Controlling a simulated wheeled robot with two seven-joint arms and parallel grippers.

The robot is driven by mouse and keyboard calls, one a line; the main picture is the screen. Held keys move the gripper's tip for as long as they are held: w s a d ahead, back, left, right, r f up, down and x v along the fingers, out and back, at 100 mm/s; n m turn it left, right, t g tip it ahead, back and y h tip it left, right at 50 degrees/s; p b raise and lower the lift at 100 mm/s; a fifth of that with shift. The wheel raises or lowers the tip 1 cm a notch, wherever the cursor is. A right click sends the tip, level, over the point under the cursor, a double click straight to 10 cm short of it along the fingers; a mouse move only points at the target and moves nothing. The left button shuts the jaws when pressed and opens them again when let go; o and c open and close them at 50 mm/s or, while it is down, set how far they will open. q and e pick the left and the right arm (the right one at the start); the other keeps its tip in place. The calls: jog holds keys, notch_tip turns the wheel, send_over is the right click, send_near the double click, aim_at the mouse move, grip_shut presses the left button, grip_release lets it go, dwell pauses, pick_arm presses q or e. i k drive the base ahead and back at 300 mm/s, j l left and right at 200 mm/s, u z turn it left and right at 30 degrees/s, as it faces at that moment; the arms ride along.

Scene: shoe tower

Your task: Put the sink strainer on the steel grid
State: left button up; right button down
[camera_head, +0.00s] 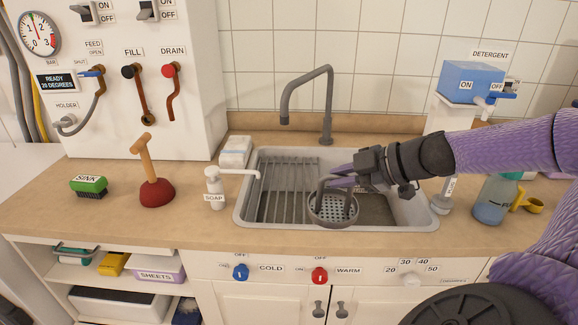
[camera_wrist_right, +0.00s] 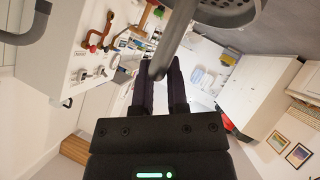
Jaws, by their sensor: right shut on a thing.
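The sink strainer (camera_head: 333,209) is a grey perforated bowl with a tall looped handle. It hangs from my right gripper (camera_head: 341,181), which is shut on the handle, over the middle of the sink. In the right wrist view the strainer's perforated bowl (camera_wrist_right: 226,10) shows at the top, and its handle runs down between the fingers of the right gripper (camera_wrist_right: 157,90). The steel grid (camera_head: 286,185) is a set of parallel bars in the left part of the sink. The strainer overlaps the grid's right side in the picture; I cannot tell its height above it. My left gripper is not in view.
The sink (camera_head: 238,212) has a tall faucet (camera_head: 328,105) behind it. A soap dispenser (camera_head: 214,188) stands at the left rim, its spout reaching toward the sink. A red plunger (camera_head: 156,191) and green brush (camera_head: 89,185) are farther left. A blue bottle (camera_head: 490,205) stands right.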

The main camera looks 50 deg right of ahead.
aim_at(279, 168)
jog(key=i+l, duration=0.15)
jog(key=l, duration=0.2)
jog(key=i+l, duration=0.15)
jog(key=l, duration=0.15)
jog(key=i+l, duration=0.15)
jog(key=l, duration=0.2)
jog(key=i+l, duration=0.1)
jog(key=l, duration=0.2)
